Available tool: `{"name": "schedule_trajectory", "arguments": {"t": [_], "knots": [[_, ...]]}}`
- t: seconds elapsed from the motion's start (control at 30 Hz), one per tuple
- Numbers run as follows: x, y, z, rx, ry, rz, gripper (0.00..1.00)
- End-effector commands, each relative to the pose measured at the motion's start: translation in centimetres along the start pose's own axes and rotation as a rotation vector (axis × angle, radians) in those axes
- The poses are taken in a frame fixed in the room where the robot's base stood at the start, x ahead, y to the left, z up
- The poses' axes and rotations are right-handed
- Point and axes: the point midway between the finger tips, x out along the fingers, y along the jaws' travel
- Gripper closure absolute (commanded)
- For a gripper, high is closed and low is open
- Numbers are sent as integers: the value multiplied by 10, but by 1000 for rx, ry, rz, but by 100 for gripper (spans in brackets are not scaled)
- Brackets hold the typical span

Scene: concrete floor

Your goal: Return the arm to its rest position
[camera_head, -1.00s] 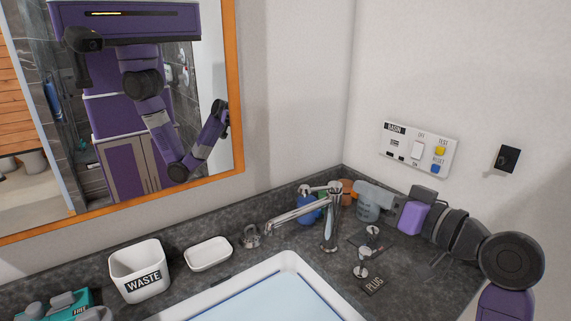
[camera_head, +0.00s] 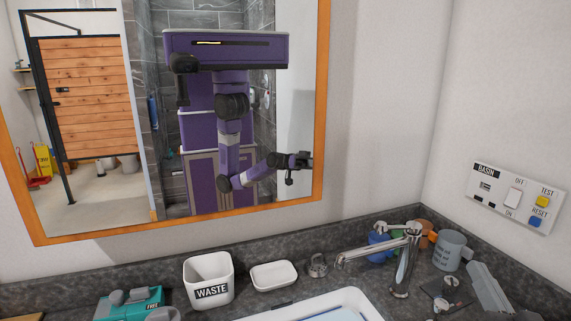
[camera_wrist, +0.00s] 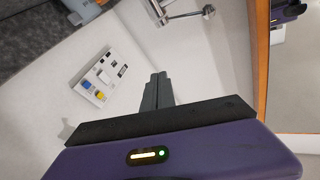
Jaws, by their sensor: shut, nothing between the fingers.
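My gripper (camera_wrist: 157,88) is shut, with its grey fingers together and nothing between them in the wrist view. In the head view my gripper (camera_head: 490,292) shows only in part at the lower right edge, over the counter right of the faucet. My purple arm also shows reflected in the mirror (camera_head: 325,120), bent at the elbow with the forearm reaching to the right. The rest of my arm is outside the direct head view.
A chrome faucet (camera_head: 403,272) stands behind the basin (camera_head: 350,300). A grey mug (camera_head: 449,250) stands near the gripper. A waste bin (camera_head: 208,280), white dish (camera_head: 273,275) and teal item (camera_head: 130,303) line the counter. The basin switch panel (camera_head: 513,198) is on the right wall.

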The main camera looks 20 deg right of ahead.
Motion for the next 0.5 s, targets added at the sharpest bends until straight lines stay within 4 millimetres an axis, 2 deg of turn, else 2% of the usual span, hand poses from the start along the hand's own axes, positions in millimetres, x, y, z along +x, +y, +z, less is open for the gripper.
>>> {"name": "schedule_trajectory", "arguments": {"t": [0.03, 0.2, 0.5], "knots": [[-18, -5, 16, -16, -15, 5, 100], [-71, -22, 51, -84, -39, -1, 100], [-177, -59, 94, -205, -144, -102, 100]]}}
